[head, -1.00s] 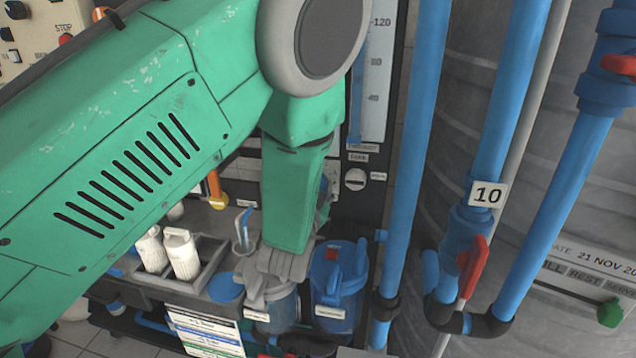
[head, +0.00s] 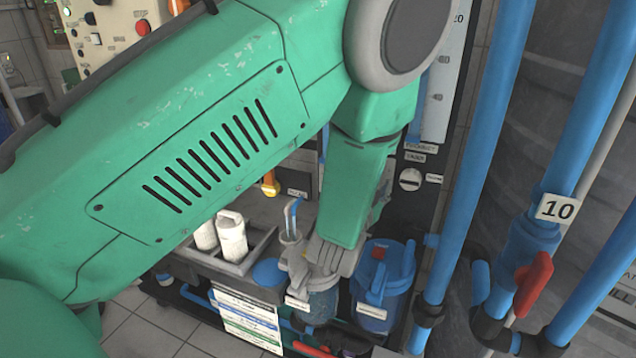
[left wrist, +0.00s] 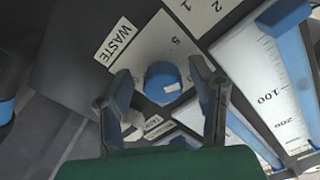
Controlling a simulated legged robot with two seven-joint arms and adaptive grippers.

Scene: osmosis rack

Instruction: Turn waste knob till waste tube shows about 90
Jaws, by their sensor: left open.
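In the left wrist view the blue waste knob (left wrist: 163,82) sits on a white dial plate with numbers, beside the WASTE label (left wrist: 116,43). A small white mark shows on the knob. My left gripper (left wrist: 160,74) is open, with one fingertip on each side of the knob; I cannot tell whether they touch it. A scaled tube (left wrist: 262,85) marked 100 and 200 stands at the right. I cannot tell its level or whether it is the waste tube. In the head view my green left arm hides the knob and gripper. My right gripper is not in view.
In the head view, blue pipes (head: 478,170) stand right of my arm, with a red valve handle (head: 533,283) below the 10 tag. A blue filter housing (head: 382,285) and a tray with white bottles (head: 232,238) are below.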

